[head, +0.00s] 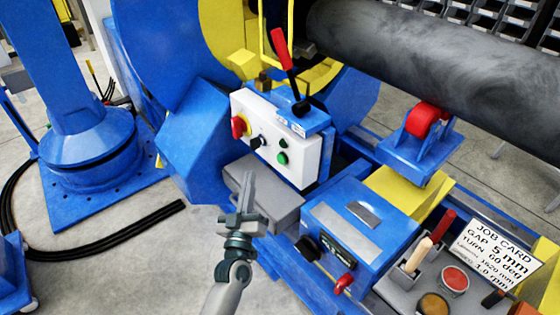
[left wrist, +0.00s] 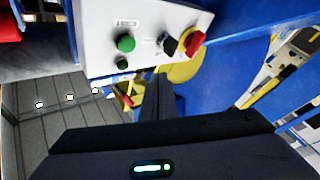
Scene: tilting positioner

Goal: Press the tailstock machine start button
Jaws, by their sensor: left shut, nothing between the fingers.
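A white control panel (head: 262,165) is mounted on the blue machine. In the left wrist view the green button (left wrist: 125,43), the smaller one (left wrist: 122,64), the selector (left wrist: 167,42) and the red button (left wrist: 192,42) show uncovered; the label is unreadable. My left gripper (head: 249,177) is shut and empty, below and in front of the panel, apart from the buttons. My right gripper is out of view.
A red-handled lever (head: 284,52) rises above the panel. A grey box (head: 268,200) lies just behind my gripper. A blue box (head: 352,235) with knobs stands to the right, near a job card (head: 493,255). A large dark cylinder (head: 430,65) rests on a red roller (head: 424,120).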

